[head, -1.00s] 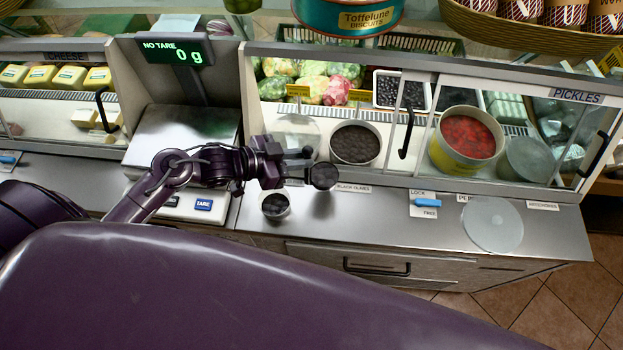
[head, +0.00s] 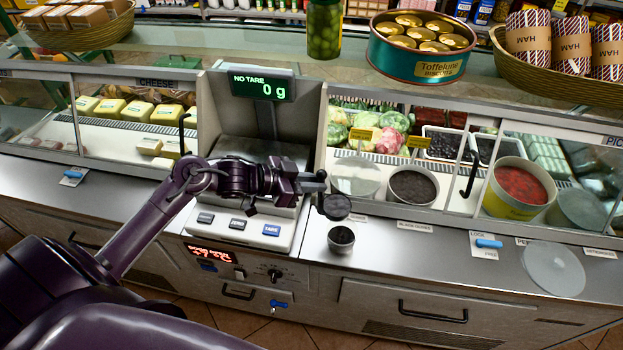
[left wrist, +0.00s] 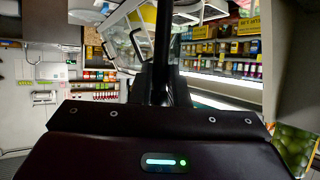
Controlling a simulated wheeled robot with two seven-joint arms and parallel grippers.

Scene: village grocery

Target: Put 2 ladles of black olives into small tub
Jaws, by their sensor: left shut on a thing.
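My left gripper (head: 316,182) is shut on a dark ladle (head: 337,207), whose round bowl looks dark inside; I cannot tell how full it is. The ladle's dark handle (left wrist: 162,45) stands between the fingers in the left wrist view. The small tub (head: 341,240) stands on the steel counter just below and in front of the ladle bowl in the picture, with dark contents. The large tub of black olives (head: 413,187) stands open behind, to the right, in the display case. My right gripper is not in view.
The scale (head: 245,222) reads 0 g, left of the small tub. A clear lid (head: 360,176) stands beside the olive tub, and another lid (head: 553,269) lies on the counter at right. A tub of red peppers (head: 519,190) is farther right. The counter between is mostly clear.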

